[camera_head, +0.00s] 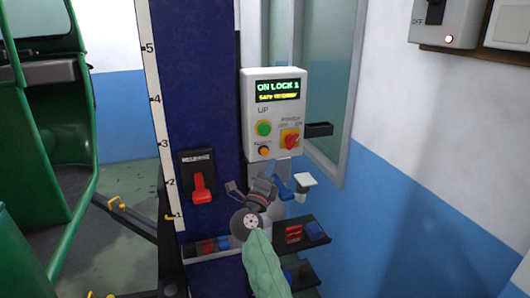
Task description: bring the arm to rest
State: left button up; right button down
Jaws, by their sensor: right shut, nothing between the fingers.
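My right arm (262,265) comes up from the bottom in a green sleeve. My right gripper (270,182) is shut and empty, in front of the blue lift column (195,90) and just below the white control box (250,115). The gap between gripper and box is hard to judge. The box display (278,91) reads "ON LOCK 1" in green, with a yellow line below. Under it are a green UP button (264,128), an orange button (264,151) and a red rotary switch (289,139) on yellow. My left gripper is not in view.
A red lever (200,185) sits on the column, beside a white height scale (158,100). Small trays (310,232) with red and blue items are beside my forearm. A green rickshaw (35,150) stands at left. A wall switch box (447,22) is at upper right.

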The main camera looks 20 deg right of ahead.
jog(key=shift+f, duration=0.1)
dwell(0.4)
jog(key=a+f+n+t+y+b, duration=0.15)
jog(key=a+f+n+y, duration=0.25)
jog(key=f+n+y, duration=0.7)
jog(key=a+f+n+t+y, duration=0.25)
jog(key=a+f+n, duration=0.35)
jog(key=f, duration=1)
jog(key=s+a+f+n+g+y, duration=0.1)
jog(key=s+f+n+g+y, duration=0.3)
jog(key=f, duration=0.8)
jog(key=s+a+f+n+g+y, duration=0.1)
jog(key=s+f+n+g, duration=0.3)
jog(key=f, duration=0.8)
jog(key=s+d+f+n+g+b, duration=0.1)
jog(key=s+f+n+g, duration=0.15)
jog(key=s+f, duration=0.85)
jog(key=s+d+f+n+g+b, duration=0.15)
jog(key=s+f+g, duration=0.25)
jog(key=s+f, duration=0.75)
jog(key=s+d+f+n+g+h, duration=0.1)
jog(key=s+d+f+g+h, duration=0.1)
jog(key=s+f, duration=0.6)
jog(key=s+d+f+n+g+h, duration=0.1)
jog(key=s+d+f+g, duration=0.3)
jog(key=s+f, duration=0.4)
jog(key=s+h, duration=0.1)
jog(key=s, duration=0.3)
jog(key=shift+s+d, duration=0.2)
jog(key=shift+d, duration=0.15)
